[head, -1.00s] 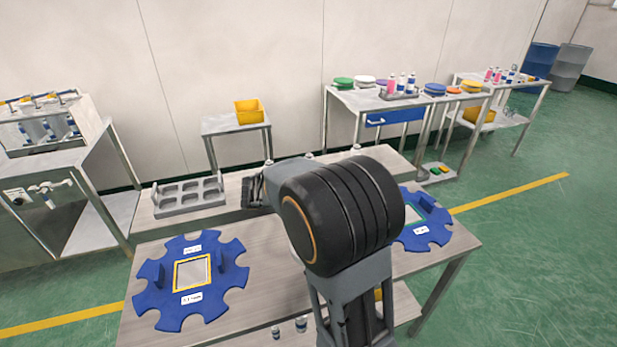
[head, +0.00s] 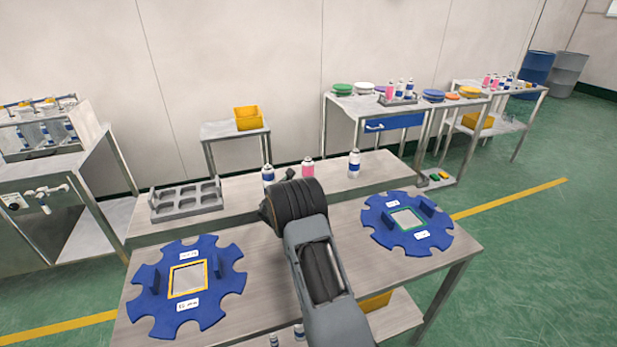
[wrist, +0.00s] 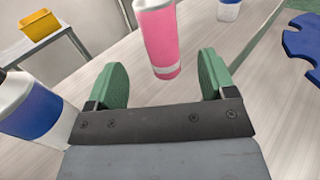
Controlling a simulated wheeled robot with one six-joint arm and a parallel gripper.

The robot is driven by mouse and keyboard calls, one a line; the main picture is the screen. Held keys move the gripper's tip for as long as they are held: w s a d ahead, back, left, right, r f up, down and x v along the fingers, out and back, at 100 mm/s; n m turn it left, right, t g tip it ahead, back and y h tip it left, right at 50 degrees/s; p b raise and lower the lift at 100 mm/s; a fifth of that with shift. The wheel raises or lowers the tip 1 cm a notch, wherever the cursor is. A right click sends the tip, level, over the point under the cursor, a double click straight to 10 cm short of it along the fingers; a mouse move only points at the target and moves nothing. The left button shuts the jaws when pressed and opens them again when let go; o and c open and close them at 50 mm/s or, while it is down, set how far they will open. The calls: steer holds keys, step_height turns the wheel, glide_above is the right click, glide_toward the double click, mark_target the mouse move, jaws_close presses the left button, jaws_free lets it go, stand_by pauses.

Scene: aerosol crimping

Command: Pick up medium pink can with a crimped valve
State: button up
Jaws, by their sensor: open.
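A pink can (head: 308,167) stands upright on the raised back shelf of the workbench, between two white-and-blue cans. In the wrist view the pink can (wrist: 158,42) is ahead of my gripper (wrist: 166,80), between the lines of its two green fingers and beyond their tips. The gripper is open and empty. The can's top is cut off in the wrist view, and its valve is too small to judge in the head view. In the head view my arm hides the gripper.
A white-and-blue can (wrist: 32,108) is close at the gripper's left; another (head: 354,164) stands farther right on the shelf. A grey tray (head: 187,202) lies at the shelf's left. Blue notched discs (head: 232,262) and (head: 376,222) lie on the lower bench top.

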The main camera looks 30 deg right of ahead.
mark_target(305, 174)
steer(key=shift+p+x, duration=0.7)
steer(key=shift+x, duration=2.95)
steer(key=shift+r, duration=0.2)
steer(key=shift+c, duration=0.4)
steer(key=c, duration=0.9)
